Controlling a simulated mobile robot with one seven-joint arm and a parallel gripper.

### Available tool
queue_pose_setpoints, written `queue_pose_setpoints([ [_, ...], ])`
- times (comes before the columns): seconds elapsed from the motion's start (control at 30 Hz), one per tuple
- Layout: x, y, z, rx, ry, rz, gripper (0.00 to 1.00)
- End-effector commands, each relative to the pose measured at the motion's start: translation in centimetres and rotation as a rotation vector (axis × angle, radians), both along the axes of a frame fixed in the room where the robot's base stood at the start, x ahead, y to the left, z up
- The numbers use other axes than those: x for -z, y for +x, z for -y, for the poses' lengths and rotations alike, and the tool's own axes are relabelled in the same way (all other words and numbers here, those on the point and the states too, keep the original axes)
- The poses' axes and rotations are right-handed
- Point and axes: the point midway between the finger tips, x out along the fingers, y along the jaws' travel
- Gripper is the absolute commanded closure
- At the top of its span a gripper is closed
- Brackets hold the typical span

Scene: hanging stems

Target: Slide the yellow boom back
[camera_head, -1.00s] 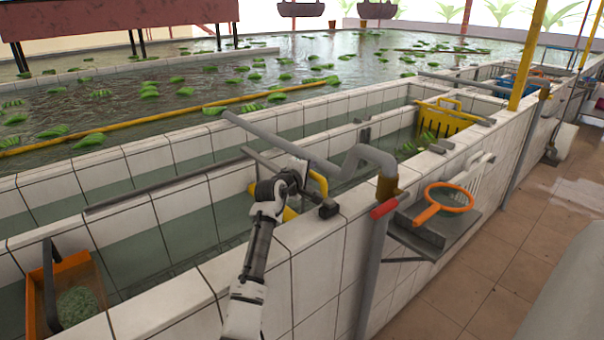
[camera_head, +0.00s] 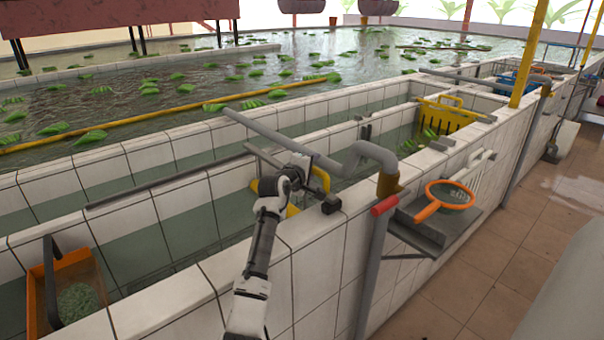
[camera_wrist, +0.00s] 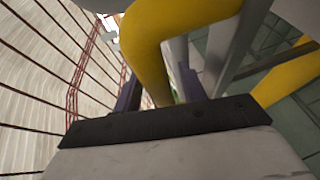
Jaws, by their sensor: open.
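A long yellow boom (camera_head: 175,119) lies across the water of the large pool in the head view, reaching from the left edge to the upper middle. Nearer, a bent yellow tube (camera_head: 291,208) shows in the tiled channel, partly hidden behind my arm. My gripper (camera_head: 298,168) is beside that tube, over the channel and near the wall top. In the wrist view, the dark fingers of my gripper (camera_wrist: 160,92) are apart. A thick yellow bend (camera_wrist: 150,65) shows close in front and between them; I cannot tell whether they touch it.
A grey pipe (camera_head: 374,153) and a dark block (camera_head: 331,204) on the wall top are close right of my gripper. An orange-rimmed net (camera_head: 450,194) rests on a ledge. An orange scoop (camera_head: 68,290) stands at left, a yellow crate (camera_head: 447,118) farther back.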

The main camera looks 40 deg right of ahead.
Motion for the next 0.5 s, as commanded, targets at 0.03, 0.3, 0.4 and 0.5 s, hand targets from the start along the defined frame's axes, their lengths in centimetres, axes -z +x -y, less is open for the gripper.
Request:
queue_pose_setpoints([
  [0.03, 0.1, -0.2, -0.6, -0.001, -0.001, 0.001, 0.59],
  [0.3, -0.6, -2.1, -4.7, -0.003, -0.002, 0.001, 0.59],
  [0.4, -1.0, -2.9, -6.4, -0.002, -0.003, 0.002, 0.59],
  [0.5, -1.4, -3.7, -8.2, -0.003, -0.004, 0.001, 0.59],
])
